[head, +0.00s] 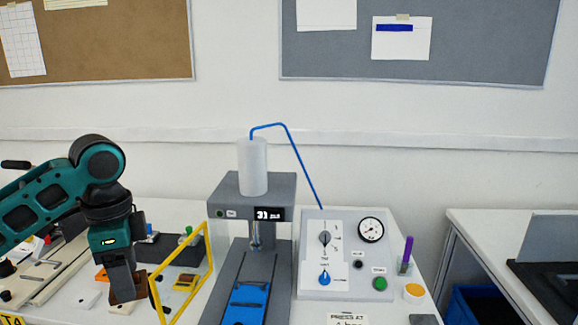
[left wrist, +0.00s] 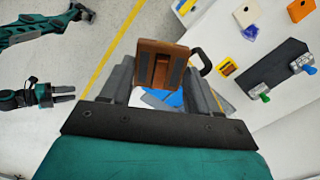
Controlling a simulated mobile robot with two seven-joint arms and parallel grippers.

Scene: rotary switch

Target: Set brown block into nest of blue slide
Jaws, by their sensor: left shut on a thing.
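My left gripper (head: 123,287) is shut on the brown block (head: 128,290) and holds it left of the press. In the left wrist view the brown block (left wrist: 160,66) sits between the fingertips, with a recess in its face. The blue slide (head: 248,303) lies on the grey base under the press head; its nest is too small to make out clearly. Part of something blue shows below the block in the left wrist view. My right gripper (left wrist: 64,93) shows small at the left of the wrist view, its fingers apart and empty.
A yellow frame (head: 181,276) stands between the block and the press. The grey press (head: 252,190) carries a white cylinder and a blue tube. A control panel (head: 340,254) with a dial and knobs stands right of it. Trays and small parts lie at the left.

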